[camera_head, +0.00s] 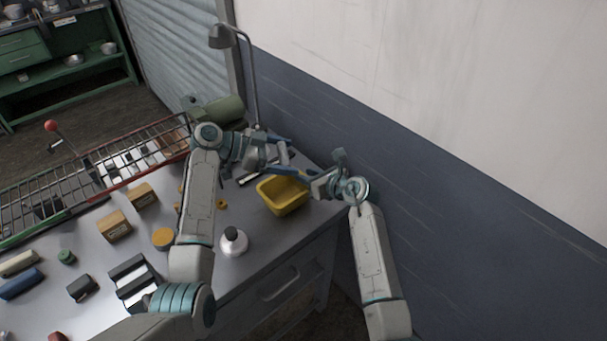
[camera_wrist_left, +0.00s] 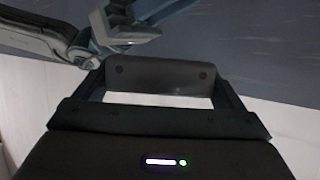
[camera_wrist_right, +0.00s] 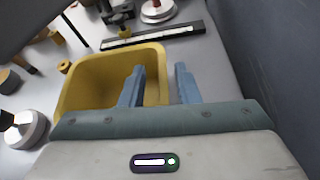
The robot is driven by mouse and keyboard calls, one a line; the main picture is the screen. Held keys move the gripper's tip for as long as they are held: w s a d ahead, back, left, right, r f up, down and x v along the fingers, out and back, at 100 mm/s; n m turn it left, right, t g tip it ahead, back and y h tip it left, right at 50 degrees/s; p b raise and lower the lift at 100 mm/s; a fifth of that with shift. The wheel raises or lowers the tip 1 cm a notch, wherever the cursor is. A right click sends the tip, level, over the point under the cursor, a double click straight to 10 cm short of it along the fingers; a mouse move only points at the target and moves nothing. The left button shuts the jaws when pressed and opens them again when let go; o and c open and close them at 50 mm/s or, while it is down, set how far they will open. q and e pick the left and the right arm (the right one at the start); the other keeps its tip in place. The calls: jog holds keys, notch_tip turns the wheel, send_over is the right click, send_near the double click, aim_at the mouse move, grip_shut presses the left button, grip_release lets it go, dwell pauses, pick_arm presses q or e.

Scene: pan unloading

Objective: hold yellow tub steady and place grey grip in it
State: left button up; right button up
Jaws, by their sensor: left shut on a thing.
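The yellow tub (camera_head: 283,208) stands upright on the table near its right end. It also shows in the right wrist view (camera_wrist_right: 85,75). The left gripper is raised beside and beyond the tub in the head view. The visible part of the tub's inside is empty.
A long dark bar (camera_wrist_right: 150,37) lies beyond the tub. A desk lamp (camera_head: 222,38) stands at the back, and a wall (camera_head: 420,160) is close on the right. Blocks and a wire rack (camera_head: 100,175) occupy the left.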

jog(key=shift+x, duration=1.25)
grip_shut()
pick_arm(q)
jog(key=shift+f, duration=4.25)
jog(key=o, duration=0.7)
jog(key=shift+f, duration=0.2)
notch_tip(320, 180, up, 10)
